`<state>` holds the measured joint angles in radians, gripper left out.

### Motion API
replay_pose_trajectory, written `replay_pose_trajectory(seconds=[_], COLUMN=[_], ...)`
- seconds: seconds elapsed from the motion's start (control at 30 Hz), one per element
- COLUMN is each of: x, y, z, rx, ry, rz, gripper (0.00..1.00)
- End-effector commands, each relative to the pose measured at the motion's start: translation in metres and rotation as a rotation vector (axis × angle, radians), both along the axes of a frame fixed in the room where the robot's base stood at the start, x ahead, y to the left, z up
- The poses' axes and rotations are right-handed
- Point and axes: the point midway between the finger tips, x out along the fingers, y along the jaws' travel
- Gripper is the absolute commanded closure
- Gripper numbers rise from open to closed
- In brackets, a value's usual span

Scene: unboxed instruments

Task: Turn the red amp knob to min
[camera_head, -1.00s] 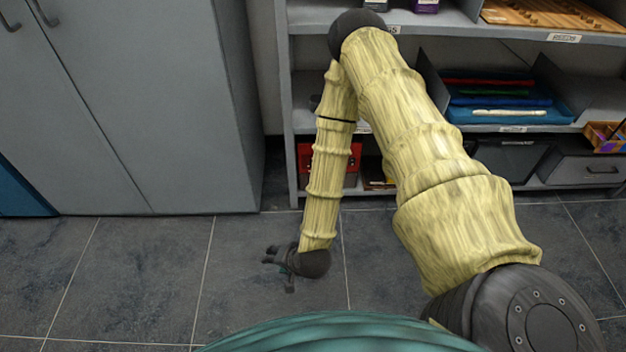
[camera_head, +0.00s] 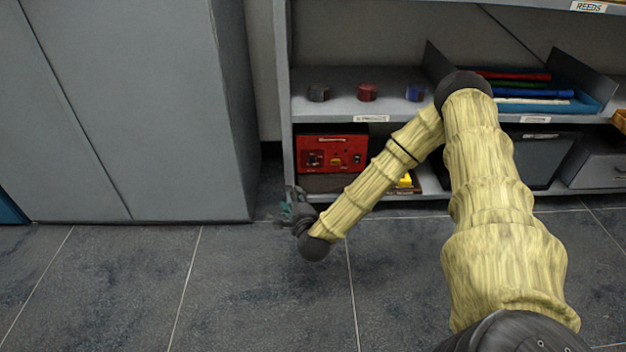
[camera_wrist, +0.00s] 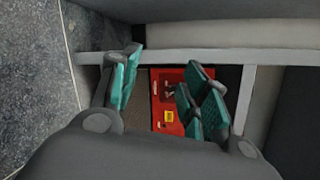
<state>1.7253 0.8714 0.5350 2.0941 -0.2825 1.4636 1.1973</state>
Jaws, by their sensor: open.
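The red amp (camera_head: 332,153) sits on the lower shelf at the left end of the shelving unit in the head view. Its front shows small dark controls and a yellowish spot; which one is the knob and how it is set is too small to tell. In the wrist view the amp (camera_wrist: 172,75) appears turned sideways between and beyond my fingers, with a yellow label (camera_wrist: 169,116) and dark parts, partly hidden by the right finger. My gripper (camera_head: 284,210) is open and empty, in front of the shelf, low and left of the amp, apart from it. It also shows in the wrist view (camera_wrist: 160,88).
Grey, red (camera_head: 367,92) and blue round objects stand on the shelf above the amp. A yellow item (camera_head: 406,181) lies right of the amp, partly behind my arm. A grey cabinet (camera_head: 120,110) stands at the left. The floor in front is clear.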

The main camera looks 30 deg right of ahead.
Motion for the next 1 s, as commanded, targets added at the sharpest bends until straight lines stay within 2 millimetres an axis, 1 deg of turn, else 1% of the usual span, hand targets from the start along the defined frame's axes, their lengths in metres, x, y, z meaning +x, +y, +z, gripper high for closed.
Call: replay_pose_trajectory(seconds=[0.03, 0.1, 0.2, 0.3, 0.43, 0.63, 0.77, 1.0], x=[0.004, 0.01, 0.014, 0.017, 0.018, 0.025, 0.039, 0.074], y=[-0.017, -0.037, -0.062, -0.082, -0.097, -0.106, -0.114, -0.132], z=[-0.015, -0.015, -0.015, -0.014, -0.012, -0.01, -0.011, -0.012], rx=[0.027, 0.066, 0.111, 0.145, 0.171, 0.179, 0.179, 0.18], ry=[-0.041, -0.099, -0.172, -0.23, -0.277, -0.295, -0.296, -0.295], rz=[-0.044, -0.097, -0.158, -0.205, -0.241, -0.254, -0.253, -0.253], gripper=[0.55, 0.55, 0.55, 0.55, 0.55, 0.55, 0.55, 0.55])
